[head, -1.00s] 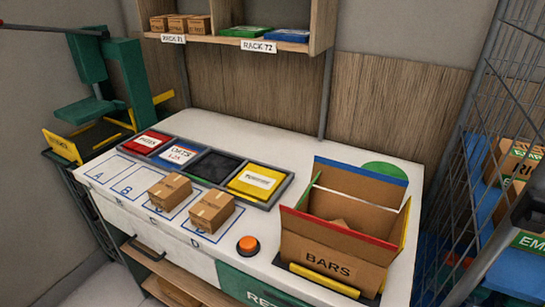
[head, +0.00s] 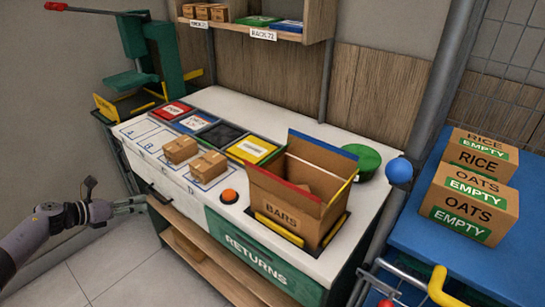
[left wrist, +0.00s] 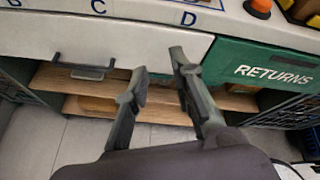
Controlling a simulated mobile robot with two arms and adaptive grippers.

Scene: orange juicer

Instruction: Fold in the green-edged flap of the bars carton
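The bars carton (head: 283,208) stands upright and open-topped at the counter's right front in the head view. Its blue-edged flap (head: 322,150) stands up at the back. A red edge runs along the front and a yellow edge shows at the right. I cannot clearly make out a green-edged flap. My left gripper (head: 143,203) is at the lower left, in front of the cabinet and well apart from the carton. In the left wrist view its two fingers (left wrist: 158,62) are spread, with nothing between them. My right gripper is not in view.
Two small boxes (head: 180,150) and an orange button (head: 229,196) are on the counter, left of the carton. A green round object (head: 366,160) is behind it. A drawer handle (left wrist: 85,70) juts out near my left gripper. Rice and oats cartons (head: 475,204) stand at right.

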